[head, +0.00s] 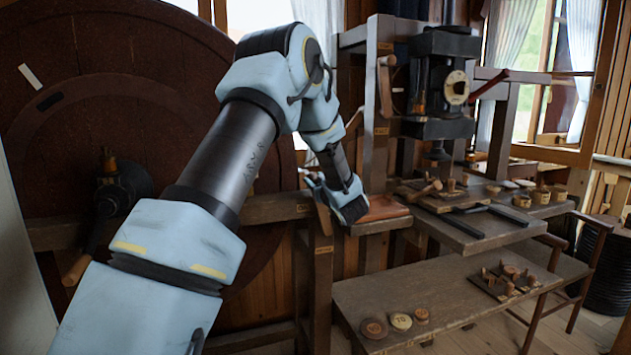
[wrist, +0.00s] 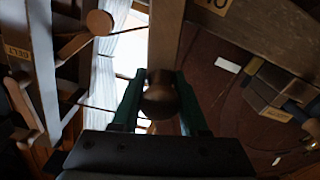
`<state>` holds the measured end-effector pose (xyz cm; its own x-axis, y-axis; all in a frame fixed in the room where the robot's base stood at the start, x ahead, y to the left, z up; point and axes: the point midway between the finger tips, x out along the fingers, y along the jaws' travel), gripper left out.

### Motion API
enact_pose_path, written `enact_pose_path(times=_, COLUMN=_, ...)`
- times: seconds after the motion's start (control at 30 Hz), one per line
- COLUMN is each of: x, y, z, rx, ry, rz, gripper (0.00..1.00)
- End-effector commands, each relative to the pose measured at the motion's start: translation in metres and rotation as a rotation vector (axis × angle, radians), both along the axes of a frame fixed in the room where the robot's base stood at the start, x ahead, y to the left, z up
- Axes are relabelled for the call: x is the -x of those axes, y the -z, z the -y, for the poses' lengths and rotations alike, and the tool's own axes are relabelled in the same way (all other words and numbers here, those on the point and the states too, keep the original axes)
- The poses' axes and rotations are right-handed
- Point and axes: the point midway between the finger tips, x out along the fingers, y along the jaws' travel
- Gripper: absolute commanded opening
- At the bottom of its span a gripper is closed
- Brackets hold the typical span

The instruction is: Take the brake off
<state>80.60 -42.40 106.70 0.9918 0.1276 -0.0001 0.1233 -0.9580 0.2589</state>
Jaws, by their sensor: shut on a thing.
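In the wrist view my gripper (wrist: 160,88) has its two green fingers closed on either side of a round, dark brown wooden knob (wrist: 161,101). A wooden bar (wrist: 165,40) runs up the picture behind the knob; I cannot tell whether the two are joined. In the head view my gripper (head: 322,192) is at the top of a wooden post (head: 323,268) with a yellow label, beside the big dark wheel (head: 90,90). There the knob is hidden by my gripper. I cannot read a brake label in either view.
A "BELT" label (wrist: 17,50) is on a beam left in the wrist view, near another wooden handle (wrist: 25,105). Turned discs (head: 374,328) lie on a lower shelf (head: 470,305).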

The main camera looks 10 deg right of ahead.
Motion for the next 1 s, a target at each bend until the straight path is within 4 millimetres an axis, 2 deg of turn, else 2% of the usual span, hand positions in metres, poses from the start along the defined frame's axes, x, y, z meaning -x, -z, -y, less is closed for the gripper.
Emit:
enact_pose_path(times=0.03, x=0.0, y=0.0001, z=-0.0002, rx=0.0, ry=0.0, rz=0.0, gripper=0.24)
enact_pose_path(times=0.2, x=0.0001, y=0.0001, z=-0.0002, rx=0.0, ry=-0.001, rz=0.0, gripper=0.05)
enact_pose_path(times=0.27, x=0.0001, y=0.0001, z=-0.0002, rx=0.0, ry=-0.001, rz=0.0, gripper=0.0)
enact_pose_path(times=1.0, x=0.0002, y=0.0001, z=-0.0001, rx=0.0, ry=-0.001, rz=0.0, gripper=0.0)
